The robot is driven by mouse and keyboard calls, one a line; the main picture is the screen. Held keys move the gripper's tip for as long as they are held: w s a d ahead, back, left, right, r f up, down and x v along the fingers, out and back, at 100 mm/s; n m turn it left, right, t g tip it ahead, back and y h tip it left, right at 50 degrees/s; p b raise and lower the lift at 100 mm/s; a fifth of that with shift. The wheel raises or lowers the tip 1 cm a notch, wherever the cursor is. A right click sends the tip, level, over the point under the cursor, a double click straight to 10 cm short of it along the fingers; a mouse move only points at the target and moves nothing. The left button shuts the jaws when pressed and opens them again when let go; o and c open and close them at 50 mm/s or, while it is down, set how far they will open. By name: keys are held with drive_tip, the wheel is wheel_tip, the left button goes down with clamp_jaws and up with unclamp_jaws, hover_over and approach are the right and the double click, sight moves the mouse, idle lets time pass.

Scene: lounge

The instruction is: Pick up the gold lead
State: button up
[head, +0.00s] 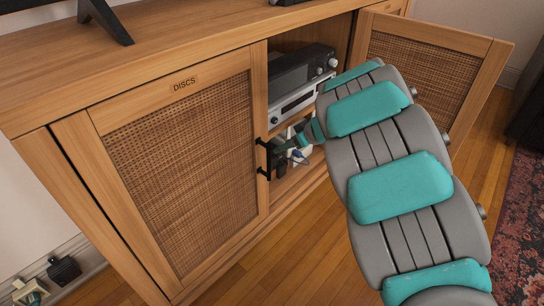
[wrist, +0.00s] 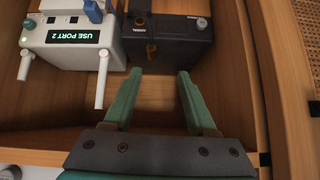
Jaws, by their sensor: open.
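A white box (wrist: 72,50) reading "USE PORT 2", with white antennas and a blue plug (wrist: 93,11), stands left of the black box. The cabinet (head: 270,210) has an open right door (head: 430,75) and a shut "DISCS" door (head: 185,170). Devices (head: 300,75) fill the upper shelf.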

drive_tip(key=shift+n, duration=0.3)
drive_tip(key=shift+w+d+x, duration=0.15)
drive_tip(key=shift+w+x, duration=0.05)
drive_tip(key=shift+x, duration=1.4)
drive_tip(key=shift+w+d+x, duration=0.15)
drive_tip(key=shift+w+x, duration=0.1)
drive_tip(key=shift+x, duration=1.3)
drive_tip(key=shift+w+d+x, duration=0.2)
drive_tip(key=shift+x, duration=1.4)
clamp_jaws()
